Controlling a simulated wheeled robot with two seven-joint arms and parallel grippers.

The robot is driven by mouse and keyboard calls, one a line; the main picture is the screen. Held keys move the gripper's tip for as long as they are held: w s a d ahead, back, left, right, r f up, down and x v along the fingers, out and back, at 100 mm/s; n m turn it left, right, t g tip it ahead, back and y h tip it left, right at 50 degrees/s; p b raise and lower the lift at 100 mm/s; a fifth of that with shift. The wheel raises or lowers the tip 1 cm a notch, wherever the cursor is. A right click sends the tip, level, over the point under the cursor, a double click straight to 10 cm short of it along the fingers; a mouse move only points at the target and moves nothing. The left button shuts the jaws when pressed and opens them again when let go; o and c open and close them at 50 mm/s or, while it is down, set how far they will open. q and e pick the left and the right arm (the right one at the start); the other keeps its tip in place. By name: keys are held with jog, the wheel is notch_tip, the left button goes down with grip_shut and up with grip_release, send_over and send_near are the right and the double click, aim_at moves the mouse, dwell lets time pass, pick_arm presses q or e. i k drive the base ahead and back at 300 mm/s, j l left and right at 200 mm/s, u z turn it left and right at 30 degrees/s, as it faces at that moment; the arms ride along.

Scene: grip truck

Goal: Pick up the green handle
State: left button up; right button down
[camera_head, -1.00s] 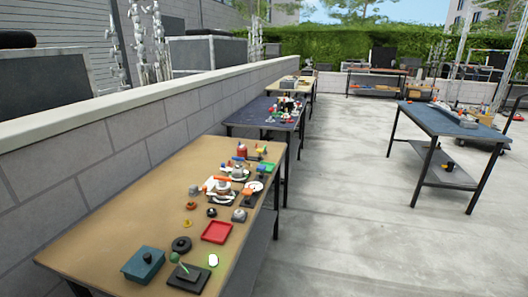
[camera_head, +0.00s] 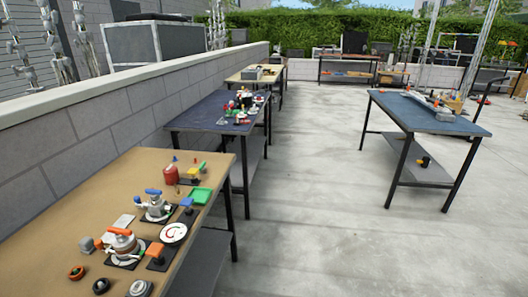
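Neither of my grippers is in view. A blue-handled valve (camera_head: 155,205) and an orange-handled valve (camera_head: 122,245) stand on black bases nearer to me.
A red canister (camera_head: 171,174) and a round white gauge (camera_head: 174,233) are also on this table. A grey block wall (camera_head: 90,130) runs along its left. A dark table (camera_head: 205,112) stands behind. The concrete floor (camera_head: 310,220) to the right is clear.

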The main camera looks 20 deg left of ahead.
aim_at(202, 170)
jog(key=i+l, duration=0.1)
jog(key=i, duration=0.65)
jog(key=i+l+u, duration=0.15)
jog(key=i, duration=0.6)
